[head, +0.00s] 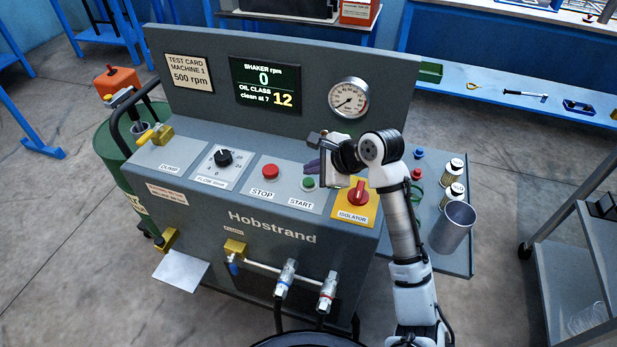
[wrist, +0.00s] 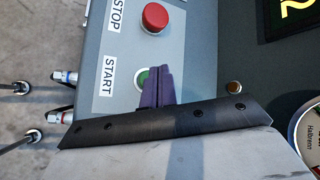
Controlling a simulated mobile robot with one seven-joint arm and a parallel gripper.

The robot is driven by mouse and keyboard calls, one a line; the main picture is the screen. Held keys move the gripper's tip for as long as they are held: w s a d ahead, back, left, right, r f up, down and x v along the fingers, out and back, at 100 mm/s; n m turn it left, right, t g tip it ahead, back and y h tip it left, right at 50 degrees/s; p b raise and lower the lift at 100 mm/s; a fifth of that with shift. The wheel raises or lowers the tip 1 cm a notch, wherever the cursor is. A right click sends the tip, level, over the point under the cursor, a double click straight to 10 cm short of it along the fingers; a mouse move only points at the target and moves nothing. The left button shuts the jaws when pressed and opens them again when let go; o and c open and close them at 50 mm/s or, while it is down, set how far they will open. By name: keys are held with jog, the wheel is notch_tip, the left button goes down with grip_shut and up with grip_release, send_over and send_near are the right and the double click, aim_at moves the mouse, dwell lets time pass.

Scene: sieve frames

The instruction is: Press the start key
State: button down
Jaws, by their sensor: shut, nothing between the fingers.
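The start key is a green round button (head: 308,183) above the START label on the sloped panel of the grey Hobstrand machine. My gripper (head: 311,167) is shut and empty, with its purple fingers close to the key at its upper edge in the head view. In the wrist view, the shut fingers (wrist: 161,70) cover part of the green key (wrist: 142,79), leaving a sliver of it visible beside them. I cannot tell whether the fingers touch it. The display (head: 264,87) reads shaker rpm 0 and oil class 12.
The red STOP button (head: 270,172) is left of the start key; it also shows in the wrist view (wrist: 155,17). The red isolator knob (head: 359,191) is to the right. A side shelf holds small jars (head: 455,170) and a grey cup (head: 452,226).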

aim_at(313, 183)
jog(key=shift+r+p, duration=1.95)
jog(key=shift+r, duration=0.2)
jog(key=shift+f, duration=0.1)
